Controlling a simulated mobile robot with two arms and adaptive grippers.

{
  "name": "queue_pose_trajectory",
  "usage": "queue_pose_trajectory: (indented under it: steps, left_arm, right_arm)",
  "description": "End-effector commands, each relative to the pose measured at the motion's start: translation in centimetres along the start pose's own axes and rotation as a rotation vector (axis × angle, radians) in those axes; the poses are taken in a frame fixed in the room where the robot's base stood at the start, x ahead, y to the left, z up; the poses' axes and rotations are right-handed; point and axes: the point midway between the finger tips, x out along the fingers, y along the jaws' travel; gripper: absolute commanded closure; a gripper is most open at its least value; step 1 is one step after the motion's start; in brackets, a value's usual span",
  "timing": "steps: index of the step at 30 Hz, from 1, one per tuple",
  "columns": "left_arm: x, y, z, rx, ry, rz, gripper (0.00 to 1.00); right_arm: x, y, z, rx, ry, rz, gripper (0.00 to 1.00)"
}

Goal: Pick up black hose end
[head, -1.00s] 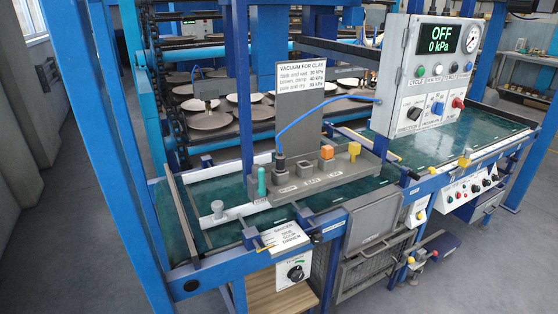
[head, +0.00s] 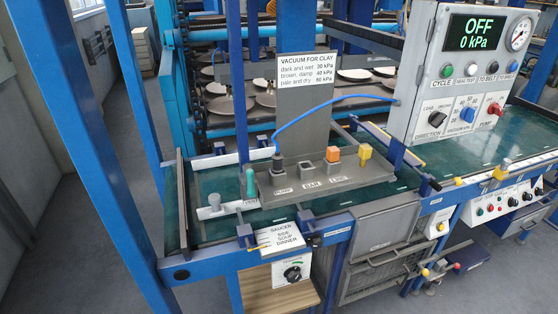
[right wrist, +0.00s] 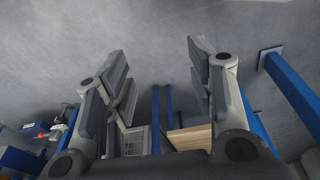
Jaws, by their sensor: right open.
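The black hose end (head: 278,162) stands upright in the left socket of a grey holder (head: 330,184), above a label that seems to read PUMP. A blue hose (head: 330,102) arcs from its top to the right, towards the control box. My right gripper (right wrist: 157,62) shows only in the right wrist view. Its two fingers are wide apart with nothing between them, above grey floor and blue frame legs. It is away from the hose end, which that view does not show. My left gripper is in neither view.
A sign panel (head: 303,85) rises behind. The control box (head: 468,75), reading OFF and 0 kPa, stands to the right.

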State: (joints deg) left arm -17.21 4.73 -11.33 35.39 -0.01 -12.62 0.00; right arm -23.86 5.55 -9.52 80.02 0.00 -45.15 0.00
Motion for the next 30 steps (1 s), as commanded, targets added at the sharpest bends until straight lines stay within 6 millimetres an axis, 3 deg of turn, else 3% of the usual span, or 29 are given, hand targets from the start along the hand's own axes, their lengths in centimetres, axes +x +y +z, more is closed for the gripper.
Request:
queue_pose_trajectory:
  steps: [1,14,17,18,30]
  left_arm:
    - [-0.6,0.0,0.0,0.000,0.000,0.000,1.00]
    - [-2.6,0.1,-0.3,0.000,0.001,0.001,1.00]
    - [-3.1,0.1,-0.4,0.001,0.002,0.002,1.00]
    - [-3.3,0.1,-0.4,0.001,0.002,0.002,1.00]
    - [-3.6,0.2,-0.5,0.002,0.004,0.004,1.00]
  right_arm:
    - [-2.2,0.1,-1.6,0.002,0.015,0.001,0.50]
    - [-20.0,0.7,-12.9,0.007,0.181,0.011,0.50]
    - [-24.9,0.5,-17.4,0.001,0.297,0.008,0.50]
    - [-27.1,0.3,-20.0,-0.005,0.369,0.005,0.50]
    - [-40.5,-3.8,-41.0,-0.100,1.006,-0.094,0.50]
